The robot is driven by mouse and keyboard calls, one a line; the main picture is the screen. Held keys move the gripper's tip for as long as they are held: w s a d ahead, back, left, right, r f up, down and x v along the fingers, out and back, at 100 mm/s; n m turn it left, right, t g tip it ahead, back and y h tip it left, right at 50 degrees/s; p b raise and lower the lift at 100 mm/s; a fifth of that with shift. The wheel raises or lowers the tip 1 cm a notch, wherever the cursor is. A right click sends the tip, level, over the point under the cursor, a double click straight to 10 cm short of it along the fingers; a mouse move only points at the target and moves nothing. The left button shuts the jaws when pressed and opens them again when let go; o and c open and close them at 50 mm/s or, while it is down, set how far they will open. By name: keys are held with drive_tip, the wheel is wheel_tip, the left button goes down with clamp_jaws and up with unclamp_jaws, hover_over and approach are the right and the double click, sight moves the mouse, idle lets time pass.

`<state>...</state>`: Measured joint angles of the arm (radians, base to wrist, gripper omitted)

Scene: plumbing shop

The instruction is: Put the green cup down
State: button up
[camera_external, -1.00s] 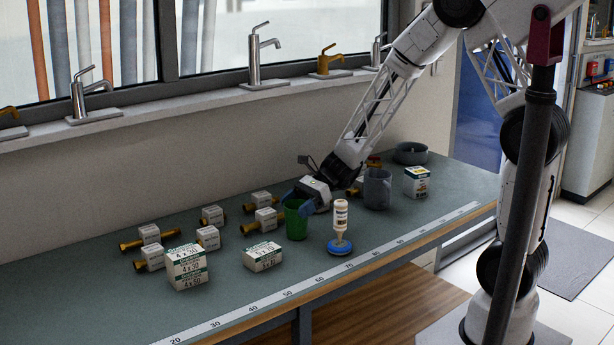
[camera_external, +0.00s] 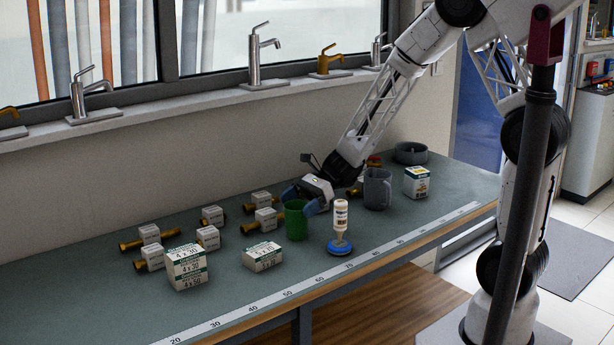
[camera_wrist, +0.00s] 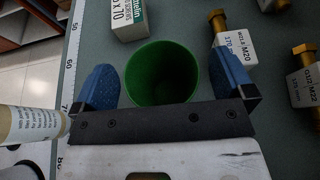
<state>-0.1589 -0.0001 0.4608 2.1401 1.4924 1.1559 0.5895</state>
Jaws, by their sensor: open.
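The green cup (camera_external: 296,220) stands upright on the bench, and its open mouth shows in the wrist view (camera_wrist: 162,76). My gripper (camera_external: 304,200) is low over the bench at the cup. In the wrist view its two blue fingers (camera_wrist: 166,86) are spread, one on each side of the cup, with a gap visible beside each finger. The cup's base is hidden in the wrist view.
A white bottle (camera_external: 340,218) on a blue disc (camera_external: 339,247) stands close to the right of the cup. A grey mug (camera_external: 377,188) is behind it. Boxes (camera_external: 262,256) and brass fittings with labelled blocks (camera_external: 150,235) lie to the left.

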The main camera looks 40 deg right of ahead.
drive_tip(key=v, duration=1.1)
drive_tip(key=shift+r, duration=0.15)
idle(0.8)
drive_tip(key=s+d+r+n+t+h, duration=0.1)
drive_tip(key=s+d+r+n+h, duration=0.3)
drive_tip(key=s, duration=0.4)
drive_tip(key=s+d+r+n+h, duration=0.4)
drive_tip(key=s+d+n+h, duration=0.1)
drive_tip(key=s+n, duration=0.3)
drive_tip(key=s+d+r+n+t+h, duration=0.1)
drive_tip(key=s+d+r+n+h, duration=0.3)
drive_tip(key=s, duration=0.5)
drive_tip(key=shift+s+d+r+n+t+h, duration=0.35)
drive_tip(key=shift+d+r+n, duration=0.2)
drive_tip(key=shift+d+n, duration=0.5)
drive_tip(key=shift+w+d, duration=0.1)
drive_tip(key=shift+d, duration=0.05)
